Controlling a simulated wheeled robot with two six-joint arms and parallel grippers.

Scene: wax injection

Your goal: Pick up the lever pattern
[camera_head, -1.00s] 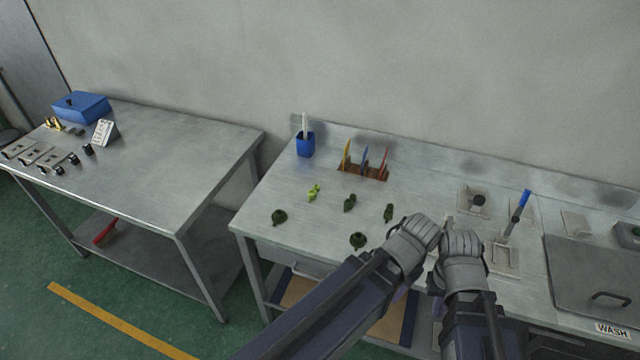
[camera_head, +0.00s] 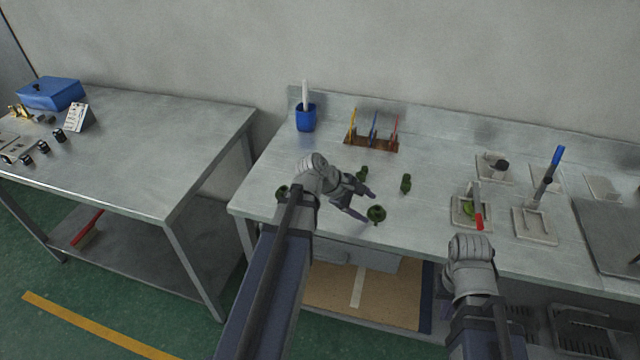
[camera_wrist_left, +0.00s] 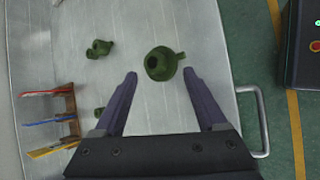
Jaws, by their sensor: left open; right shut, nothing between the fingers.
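Several small dark green patterns lie on the right-hand workbench; I cannot tell for certain which is the lever pattern. A round one with a side stub (camera_head: 376,213) lies just beyond my left gripper's (camera_head: 364,205) fingertips. In the left wrist view this round pattern (camera_wrist_left: 160,63) shows between and ahead of the open, empty fingers (camera_wrist_left: 160,74). Another pattern (camera_head: 405,183) lies farther right, one (camera_head: 362,175) behind the gripper, and one (camera_head: 282,193) partly hidden by my left arm. My right gripper (camera_head: 470,240) is shut and empty near the bench's front edge.
A blue cup (camera_head: 305,118) and a tool rack (camera_head: 372,144) stand at the back. On the right are pale moulds, one (camera_head: 459,215) holding something bright green beside a red-tipped tool (camera_head: 479,214). A second table (camera_head: 150,150) stands left.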

